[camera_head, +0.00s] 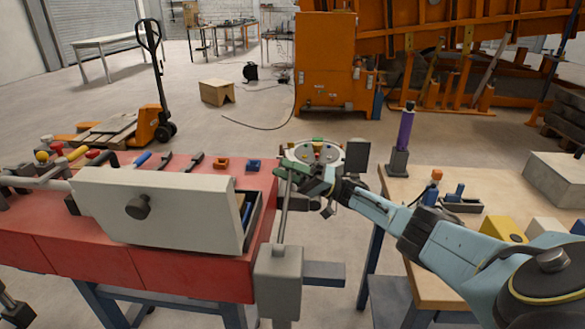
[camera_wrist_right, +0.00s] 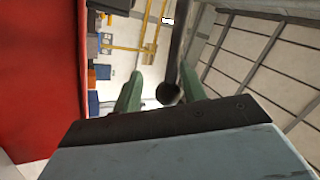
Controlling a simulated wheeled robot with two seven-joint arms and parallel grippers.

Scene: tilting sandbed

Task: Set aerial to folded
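A thin grey rod, which I take to be the aerial (camera_head: 283,215), stands nearly upright on a grey box (camera_head: 278,280) at the right end of the red bench. My right gripper (camera_head: 292,166) is at the rod's upper end in the head view. In the right wrist view the gripper's green fingers (camera_wrist_right: 160,90) are apart. A dark rod (camera_wrist_right: 176,45) with a round knob shows between them, with no clear contact on either finger. The rod's tip is partly hidden by the gripper in the head view. My left gripper is not in view.
The red bench (camera_head: 90,255) carries a tilted pale panel (camera_head: 165,215) with a dark knob, near the rod. A wooden table (camera_head: 455,185) with a purple-handled post (camera_head: 404,130) stands right. A round panel with coloured buttons (camera_head: 318,152) lies behind the gripper.

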